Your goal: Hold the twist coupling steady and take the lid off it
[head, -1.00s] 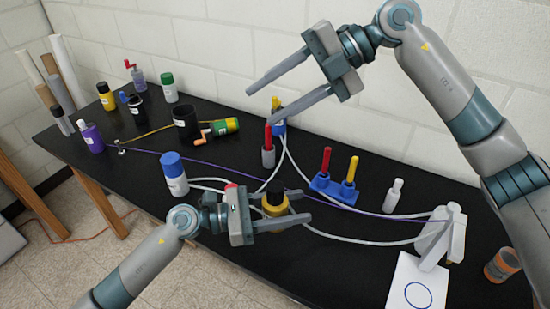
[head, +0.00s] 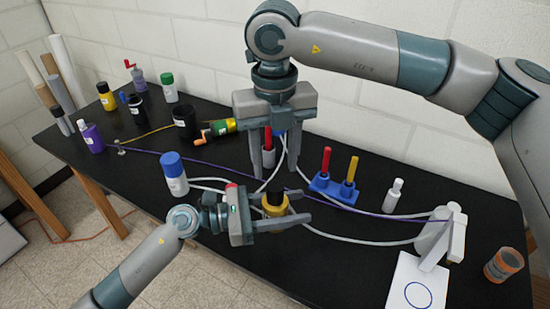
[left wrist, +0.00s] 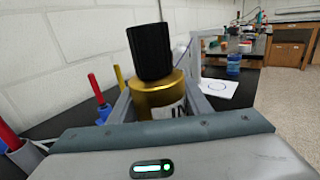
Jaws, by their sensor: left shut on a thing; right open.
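The twist coupling (head: 274,210) has a gold body with a white label, seen closer in the left wrist view (left wrist: 158,98). Its black ribbed lid (left wrist: 150,50) sits on top and also shows in the head view (head: 274,190). My left gripper (head: 303,206) is shut on the gold body, one finger on each side. My right gripper (head: 273,183) is open and points down, its fingertips around the lid's level in the picture. Whether its fingers stand on both sides of the lid or behind it I cannot tell.
A blue-capped white bottle (head: 174,174) stands left of the coupling. A blue stand with red and yellow pegs (head: 337,187) is to the right. White and purple cables cross the black table (head: 340,265). A white card with a blue circle (head: 416,285) lies at the front right.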

